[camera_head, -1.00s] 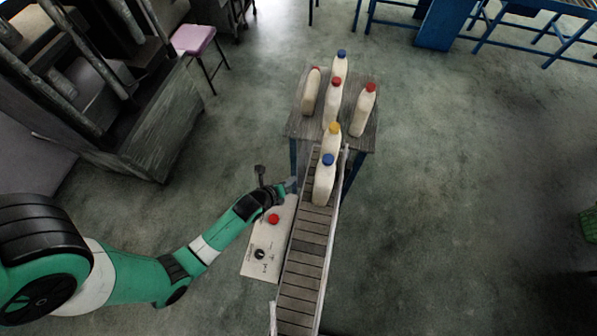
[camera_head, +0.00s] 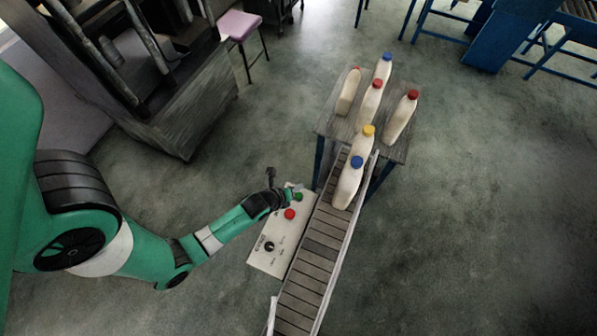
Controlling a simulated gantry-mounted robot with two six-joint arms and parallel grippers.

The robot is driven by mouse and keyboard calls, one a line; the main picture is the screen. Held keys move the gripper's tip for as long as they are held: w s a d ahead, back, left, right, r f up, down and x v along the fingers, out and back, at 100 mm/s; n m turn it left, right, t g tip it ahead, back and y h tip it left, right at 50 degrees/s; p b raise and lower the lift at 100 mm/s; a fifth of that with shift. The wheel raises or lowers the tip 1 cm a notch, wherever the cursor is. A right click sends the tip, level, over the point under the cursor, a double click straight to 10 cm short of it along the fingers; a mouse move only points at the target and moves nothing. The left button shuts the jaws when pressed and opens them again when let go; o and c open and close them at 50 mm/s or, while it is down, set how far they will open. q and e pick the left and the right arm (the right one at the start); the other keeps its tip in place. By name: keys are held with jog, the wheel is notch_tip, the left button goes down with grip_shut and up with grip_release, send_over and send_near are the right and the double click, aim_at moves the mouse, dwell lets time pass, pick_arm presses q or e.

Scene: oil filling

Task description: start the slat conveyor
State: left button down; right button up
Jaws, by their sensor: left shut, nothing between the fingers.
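The slat conveyor (camera_head: 308,270) runs from the bottom of the view up to a small table. Beside its left edge is a pale control panel (camera_head: 265,259) with a red button (camera_head: 290,214), a green button (camera_head: 298,197) and a black knob (camera_head: 269,246). My left gripper (camera_head: 291,189) is shut and empty at the panel's far end, close to the green button. I cannot tell whether it touches the button. A bottle with a blue cap (camera_head: 347,188) stands on the conveyor's far end. My right gripper is not in view.
Several capped bottles stand on or by the small table (camera_head: 398,151), among them a red-capped one (camera_head: 401,118). A dark cabinet (camera_head: 190,110) and a pink stool (camera_head: 239,25) stand at the upper left. The floor to the right is clear.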

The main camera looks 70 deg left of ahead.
pick_arm(q)
jog(key=b, duration=0.4)
send_over(297, 195)
jog(key=d, duration=0.1)
jog(key=f, duration=0.4)
jog(key=shift+s+f, duration=0.2)
jog(key=shift+f, duration=0.1)
jog(key=shift+f+b, duration=0.3)
jog(key=shift+f, duration=0.45)
dwell(0.5)
jog(key=shift+f, duration=0.4)
